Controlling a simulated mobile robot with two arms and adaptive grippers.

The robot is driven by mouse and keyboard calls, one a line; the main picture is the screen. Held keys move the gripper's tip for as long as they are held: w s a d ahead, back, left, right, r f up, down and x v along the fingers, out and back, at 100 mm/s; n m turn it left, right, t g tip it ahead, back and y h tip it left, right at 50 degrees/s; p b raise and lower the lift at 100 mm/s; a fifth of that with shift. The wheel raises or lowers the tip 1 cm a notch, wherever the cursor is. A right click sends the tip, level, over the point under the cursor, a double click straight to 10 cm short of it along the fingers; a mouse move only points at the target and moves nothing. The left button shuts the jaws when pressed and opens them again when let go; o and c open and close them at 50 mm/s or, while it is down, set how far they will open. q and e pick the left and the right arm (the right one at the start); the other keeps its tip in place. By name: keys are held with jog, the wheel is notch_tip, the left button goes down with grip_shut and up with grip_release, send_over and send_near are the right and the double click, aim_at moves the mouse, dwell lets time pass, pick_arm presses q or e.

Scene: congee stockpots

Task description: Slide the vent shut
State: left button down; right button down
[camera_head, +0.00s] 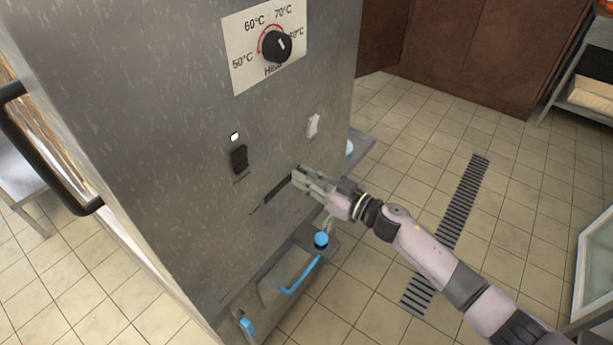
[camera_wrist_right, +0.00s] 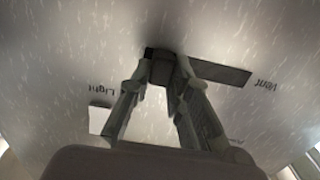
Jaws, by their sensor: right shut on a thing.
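The vent (camera_head: 277,190) is a dark narrow slot low on the grey metal cabinet front. Its slider (camera_wrist_right: 162,67) is a small dark knob, seen in the wrist view at the slot's left end, and that view shows the panel upside down. In the head view this is the slot's right end, where my fingers hide the knob. My right gripper (camera_head: 300,178) is shut on the slider, one finger on each side. The slot's bare part (camera_wrist_right: 222,72) stretches away towards the "Vent" label. My left gripper is not in view.
Above the vent are a black switch (camera_head: 239,158), a white switch (camera_head: 313,126) and a temperature dial (camera_head: 276,46). Below it, a tray with a blue handle (camera_head: 299,276) and a blue knob (camera_head: 321,239) stick out. A black door handle (camera_head: 48,150) is at the left.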

aim_at(268, 195)
jog(key=s+a+p, duration=0.1)
jog(key=s, duration=0.1)
jog(key=s+a+p, duration=0.2)
jog(key=s, duration=0.1)
jog(key=s+a+p, duration=0.2)
jog(key=shift+s+a+r, duration=0.1)
jog(key=shift+s+a, duration=0.1)
jog(key=shift+s, duration=0.05)
jog(key=shift+s+a+f, duration=0.1)
jog(key=shift+f, duration=0.1)
jog(key=c, duration=1.5)
grip_release()
jog(key=shift+s+r, duration=0.1)
